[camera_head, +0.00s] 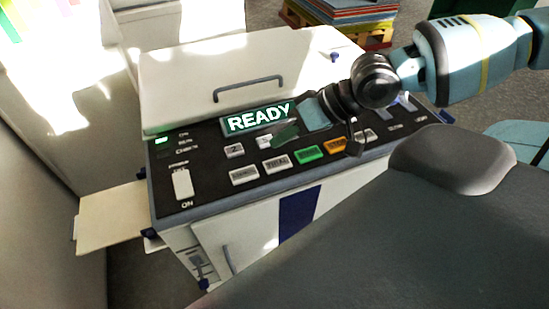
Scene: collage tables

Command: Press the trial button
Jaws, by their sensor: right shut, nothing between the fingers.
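A white machine has a dark control panel (215,195) on its front top edge. A row of buttons runs along the panel: a white button (243,175), another white button (276,164), a green button (309,152) and an orange button (335,144). The second white button's label may read TRIAL, but the print is too small to be sure. My right gripper (355,149) is shut and empty, pointing down over the panel just right of the orange button. I cannot tell whether it touches the panel. My left gripper is not in view.
A lit display (258,118) reads READY. The machine's white lid (240,70) with a dark handle is shut behind the panel. A white switch (183,184) sits at the panel's left, and a tray (112,213) juts out left. Stacked coloured sheets (345,12) lie on a pallet behind.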

